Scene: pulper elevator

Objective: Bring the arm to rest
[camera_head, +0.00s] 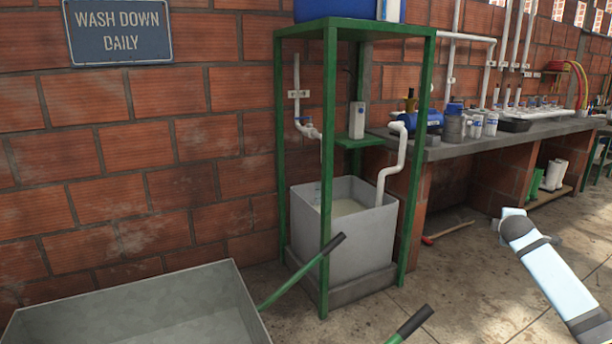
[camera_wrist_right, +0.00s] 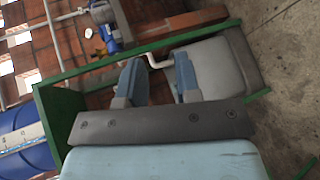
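My right arm (camera_head: 560,275) comes in from the lower right in the head view, light blue with dark grey joints, raised over the floor. Its gripper cannot be made out clearly there. In the right wrist view my right gripper (camera_wrist_right: 159,78) has its two blue-grey fingers apart, with nothing held between them. The green frame and grey tank lie beyond the fingers, apart from them. My left arm and gripper are not in view.
A green frame (camera_head: 330,170) stands around a grey tank (camera_head: 352,245) with a white pipe. A grey wheelbarrow-like tray (camera_head: 235,300) with green handles is at lower left. A counter (camera_head: 480,138) with bottles runs along the brick wall.

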